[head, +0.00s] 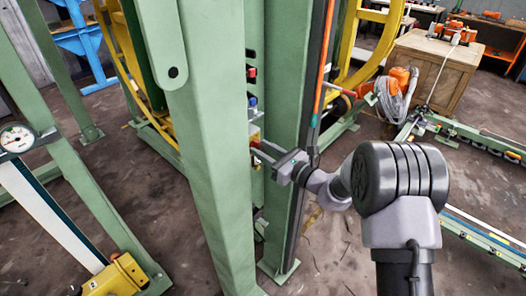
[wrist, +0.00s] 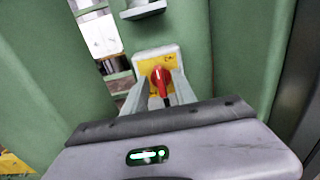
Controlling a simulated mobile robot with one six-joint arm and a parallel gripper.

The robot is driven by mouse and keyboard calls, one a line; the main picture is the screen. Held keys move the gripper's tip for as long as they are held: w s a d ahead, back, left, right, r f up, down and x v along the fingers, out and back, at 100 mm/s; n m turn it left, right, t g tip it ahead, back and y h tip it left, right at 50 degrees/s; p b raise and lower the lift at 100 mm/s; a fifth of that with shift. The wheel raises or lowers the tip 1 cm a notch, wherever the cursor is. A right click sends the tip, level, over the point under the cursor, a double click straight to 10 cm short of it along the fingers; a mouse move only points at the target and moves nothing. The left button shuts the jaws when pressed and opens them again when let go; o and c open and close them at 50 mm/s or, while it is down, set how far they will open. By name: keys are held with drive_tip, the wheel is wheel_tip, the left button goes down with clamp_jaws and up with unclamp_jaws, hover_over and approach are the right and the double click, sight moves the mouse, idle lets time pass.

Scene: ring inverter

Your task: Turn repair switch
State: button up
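The repair switch is a red rotary handle (wrist: 161,78) on a yellow plate (wrist: 147,66) in a pale housing, set between green posts in the wrist view. My gripper (wrist: 158,88) faces it with one grey finger on each side of the handle. The fingers are apart, and a gap shows beside the handle. I cannot tell whether either finger touches it. In the head view my gripper (head: 262,152) reaches in from the right beside the green post, near the small yellow box (head: 254,132). The red handle is hard to make out there.
A tall green post (head: 215,150) stands just left of my gripper, and another (head: 287,80) stands behind it. Red and blue buttons (head: 252,101) sit above the switch. An orange and black cable (head: 322,75) runs down the rear post. A wooden crate (head: 437,70) stands at back right.

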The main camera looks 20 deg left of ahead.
clamp_jaws()
drive_tip(key=shift+f+n+b, duration=0.1)
drive_tip(key=shift+n+b, duration=0.2)
drive_tip(key=shift+b, duration=0.05)
drive_tip(key=n+b, duration=0.5)
drive_tip(key=n, duration=0.3)
drive_tip(key=n+b, duration=0.6)
drive_tip(key=n, duration=0.3)
drive_tip(key=shift+s+a+f, duration=0.15)
drive_tip(key=shift+s+f, duration=0.05)
drive_tip(key=shift+n, duration=0.3)
idle(0.4)
unclamp_jaws()
